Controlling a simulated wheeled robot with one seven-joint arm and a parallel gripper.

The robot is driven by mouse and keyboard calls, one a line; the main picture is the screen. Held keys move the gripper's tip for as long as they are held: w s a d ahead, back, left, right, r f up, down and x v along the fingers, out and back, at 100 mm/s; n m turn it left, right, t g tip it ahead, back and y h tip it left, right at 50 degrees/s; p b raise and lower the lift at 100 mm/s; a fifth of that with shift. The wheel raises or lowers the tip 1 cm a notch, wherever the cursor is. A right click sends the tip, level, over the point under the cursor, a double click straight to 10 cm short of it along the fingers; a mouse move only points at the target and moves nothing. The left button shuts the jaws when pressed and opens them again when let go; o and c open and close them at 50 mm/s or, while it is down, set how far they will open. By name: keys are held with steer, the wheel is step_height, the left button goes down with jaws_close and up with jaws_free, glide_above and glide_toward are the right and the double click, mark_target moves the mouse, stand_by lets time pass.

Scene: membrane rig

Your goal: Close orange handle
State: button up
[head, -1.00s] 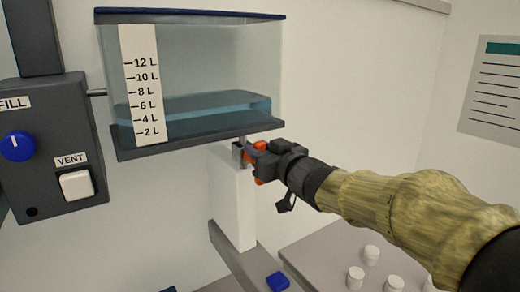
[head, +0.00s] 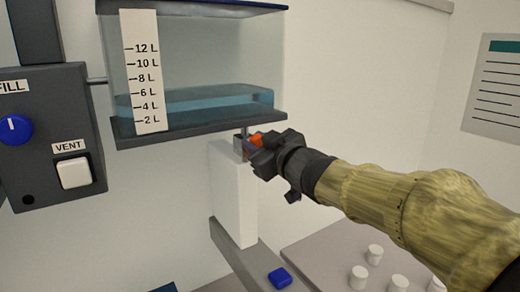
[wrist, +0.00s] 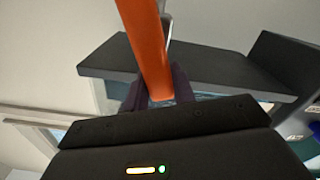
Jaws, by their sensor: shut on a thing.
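The orange handle (head: 257,140) is just below the water tank's base, at the top of the white column. My gripper (head: 252,146) is shut on it from the right. In the wrist view the orange handle (wrist: 148,48) is a long bar running from the top edge down between my gripper's dark fingers (wrist: 158,92). The tank (head: 195,75) has a litre scale, with water standing at about 4 to 6 L. My gripper hides part of the handle and its pivot in the head view.
A grey control box (head: 50,135) with a blue FILL knob and a white VENT switch is at the left. A white column (head: 234,195) stands below the tank. Several white caps and a blue block (head: 280,278) are at the bottom right.

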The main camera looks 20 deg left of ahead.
steer(key=n+b, duration=0.2)
steer(key=f+n, duration=0.1)
steer(key=shift+s+a+n+b, duration=0.3)
steer(key=shift+s+b, duration=0.1)
steer(key=shift+s+a+f+n+b, duration=0.15)
steer(key=shift+f+n+b, duration=0.25)
steer(key=shift+n+b, duration=0.95)
steer(key=shift+s+a+f+n+b, duration=0.15)
steer(key=shift+f+n+b, duration=0.5)
steer(key=shift+n, duration=1.25)
steer(key=shift+s+a+f+n+b, duration=0.1)
steer(key=shift+s+f+n+b, duration=0.1)
steer(key=shift+n+b, duration=1.25)
steer(key=shift+n, duration=0.4)
steer(key=o, duration=1)
steer(key=shift+d, duration=0.1)
